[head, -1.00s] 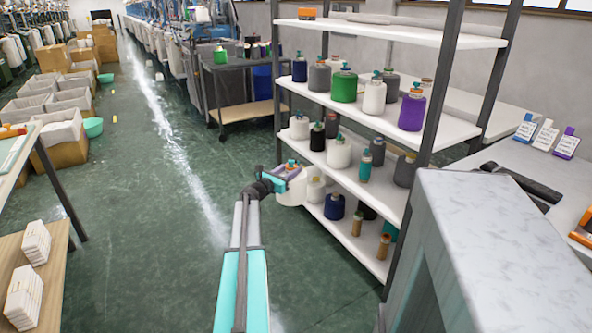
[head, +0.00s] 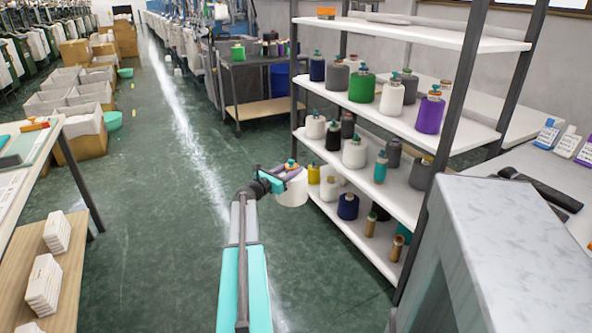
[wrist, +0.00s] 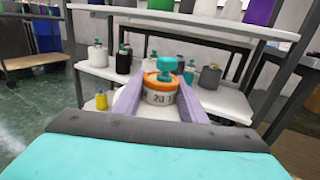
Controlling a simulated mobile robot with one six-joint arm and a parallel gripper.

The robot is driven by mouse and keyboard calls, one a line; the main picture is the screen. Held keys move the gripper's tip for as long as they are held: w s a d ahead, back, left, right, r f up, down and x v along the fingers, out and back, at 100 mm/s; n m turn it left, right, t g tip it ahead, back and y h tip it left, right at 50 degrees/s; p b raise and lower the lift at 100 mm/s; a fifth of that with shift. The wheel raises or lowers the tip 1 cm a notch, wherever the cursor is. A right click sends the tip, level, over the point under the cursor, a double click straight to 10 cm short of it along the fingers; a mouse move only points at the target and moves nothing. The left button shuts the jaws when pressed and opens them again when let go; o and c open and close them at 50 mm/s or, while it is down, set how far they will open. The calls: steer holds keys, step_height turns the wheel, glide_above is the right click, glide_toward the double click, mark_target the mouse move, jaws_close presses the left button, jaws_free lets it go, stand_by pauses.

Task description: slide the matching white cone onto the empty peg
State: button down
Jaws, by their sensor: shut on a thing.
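My gripper (head: 280,178) is shut on a white cone (head: 291,190) with an orange top and a teal cap, held upright in the air in front of the shelf rack. The cone's body is mostly hidden there by the gripper. Several other white cones stand on the rack, one on the upper shelf (head: 391,97) and two on the middle shelf (head: 355,153). I cannot make out an empty peg.
The rack (head: 466,118) also holds green, purple, grey, navy and black cones. A grey marble-topped block (head: 500,215) stands at the right front. A wooden table (head: 20,275) with white stacks is at the left. The green floor between is clear.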

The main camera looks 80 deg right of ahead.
steer(key=w+a+r+p, duration=0.1)
steer(key=w+a+r, duration=0.3)
steer(key=w+a, duration=0.5)
steer(key=shift+w+a+r, duration=0.15)
steer(key=shift+w+a, duration=0.15)
steer(key=shift+w, duration=1.15)
steer(key=shift+s, duration=0.1)
stand_by(0.6)
